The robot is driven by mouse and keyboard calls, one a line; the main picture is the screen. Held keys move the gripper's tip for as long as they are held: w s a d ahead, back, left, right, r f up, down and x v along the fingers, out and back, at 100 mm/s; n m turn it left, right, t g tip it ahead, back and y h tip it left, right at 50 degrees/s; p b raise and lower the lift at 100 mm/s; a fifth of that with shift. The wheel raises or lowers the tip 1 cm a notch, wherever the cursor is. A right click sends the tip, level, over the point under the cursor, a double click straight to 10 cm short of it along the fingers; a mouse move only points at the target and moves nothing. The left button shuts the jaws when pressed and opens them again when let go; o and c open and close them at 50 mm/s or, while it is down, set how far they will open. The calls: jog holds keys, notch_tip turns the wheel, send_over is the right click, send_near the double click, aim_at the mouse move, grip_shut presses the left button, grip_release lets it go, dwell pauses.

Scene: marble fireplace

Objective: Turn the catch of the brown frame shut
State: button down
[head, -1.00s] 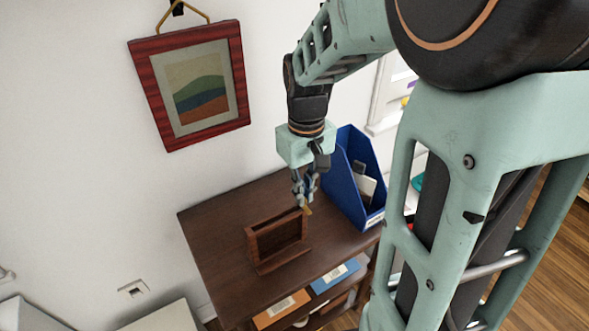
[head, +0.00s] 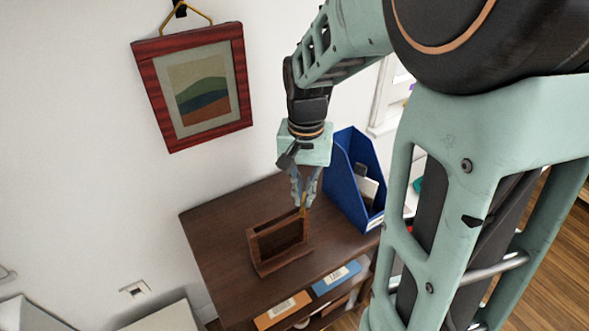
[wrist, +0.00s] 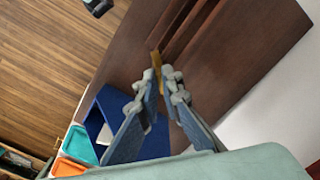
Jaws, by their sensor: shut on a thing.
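The brown frame (head: 254,252) is a small, box-like wooden piece standing upright on the dark cabinet top (head: 215,225). Its catch (head: 303,201) is a small brass-coloured tab at the frame's upper right corner. In the wrist view the catch (wrist: 156,60) sticks out at the end of the brown frame (wrist: 181,30). My gripper (head: 304,204) points down at that corner, its fingers closed on the catch. In the wrist view my gripper's fingertips (wrist: 164,80) lie on both sides of the tab and partly hide it.
A blue magazine file (head: 345,190) stands just right of my gripper. A red-framed picture (head: 160,90) hangs on the wall at the left. Orange and blue folders (head: 335,280) lie on the shelf below. The cabinet top left of the frame is clear.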

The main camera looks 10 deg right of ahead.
jog(key=m, duration=0.5)
jog(key=shift+w+a, duration=0.1)
jog(key=shift+m+p, duration=0.4)
jog(key=shift+m, duration=1.9)
jog(key=shift+w, duration=0.1)
jog(key=c, duration=2.1)
grip_release()
jog(key=shift+r, duration=0.1)
notch_tip(320, 180, up, 12)
